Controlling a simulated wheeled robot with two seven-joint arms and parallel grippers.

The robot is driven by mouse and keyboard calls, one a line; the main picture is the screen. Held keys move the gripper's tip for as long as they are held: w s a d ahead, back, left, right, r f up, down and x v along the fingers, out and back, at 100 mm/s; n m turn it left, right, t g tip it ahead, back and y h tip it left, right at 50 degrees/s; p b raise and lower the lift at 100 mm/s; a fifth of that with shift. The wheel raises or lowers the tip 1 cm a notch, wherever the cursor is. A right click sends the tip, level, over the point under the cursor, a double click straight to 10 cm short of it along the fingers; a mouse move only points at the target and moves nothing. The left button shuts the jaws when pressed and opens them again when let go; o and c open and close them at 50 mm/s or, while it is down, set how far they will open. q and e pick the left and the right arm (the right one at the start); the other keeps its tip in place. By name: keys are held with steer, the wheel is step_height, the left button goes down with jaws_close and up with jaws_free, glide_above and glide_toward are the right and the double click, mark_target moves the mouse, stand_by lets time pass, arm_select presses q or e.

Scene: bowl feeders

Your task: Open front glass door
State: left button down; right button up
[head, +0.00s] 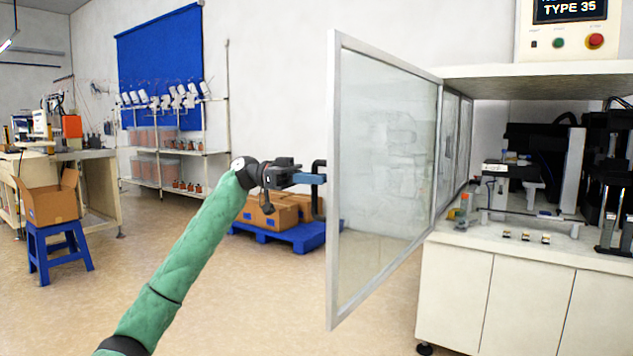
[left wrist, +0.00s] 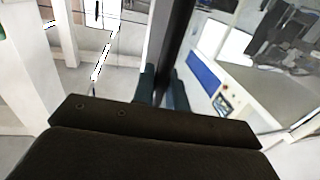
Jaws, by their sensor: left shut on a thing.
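The front glass door (head: 385,150) has a pale metal frame and stands swung wide open, out from the white machine cabinet (head: 515,295). A black bar handle (head: 318,190) is on its outer left side. My left gripper (head: 318,178), on the green-sleeved arm, is shut on the handle. In the left wrist view the two dark fingers (left wrist: 160,85) sit on either side of the dark handle bar (left wrist: 176,45). My right gripper is in neither view.
Machine parts stand on the cabinet's worktop (head: 590,233), with a control panel (head: 568,35) above. A blue pallet (head: 283,238) with cardboard boxes lies behind the arm. A blue stool (head: 55,245) carries an open box at left. The floor between is clear.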

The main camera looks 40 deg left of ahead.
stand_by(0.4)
arm_select(q)
steer(key=c, duration=1.8)
jaws_free()
steer(key=shift+w, duration=0.1)
steer(key=shift+o, duration=0.2)
steer(key=v, duration=0.8)
